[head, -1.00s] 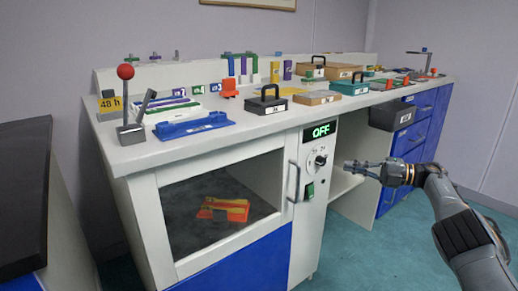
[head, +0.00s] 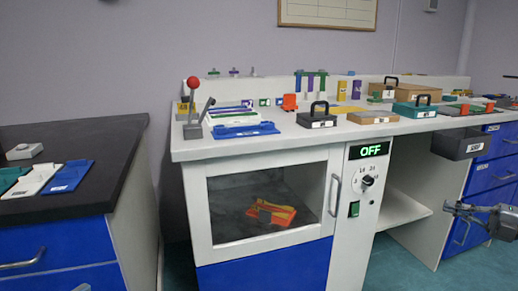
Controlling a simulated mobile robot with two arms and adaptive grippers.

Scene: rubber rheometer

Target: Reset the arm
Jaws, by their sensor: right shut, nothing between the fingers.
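My right gripper (head: 459,209) is at the right edge of the head view, in front of the blue drawers and below the dark hanging bin. It is shut, with nothing held. Only its hand and a short part of the arm show. My left gripper is not in view. The control panel reads OFF on its green display (head: 370,150). Below it are a round dial (head: 367,180) and a green switch (head: 354,209). The cabinet door (head: 267,203) is closed, and an orange and yellow piece (head: 270,212) lies behind its window.
The white bench top (head: 330,131) holds a red-knobbed lever (head: 193,84), a blue tray (head: 245,129), several handled boxes and other small parts. A dark bin (head: 458,143) hangs at the right. A black-topped counter (head: 100,140) with flat trays stands left. Floor shows between counter and bench.

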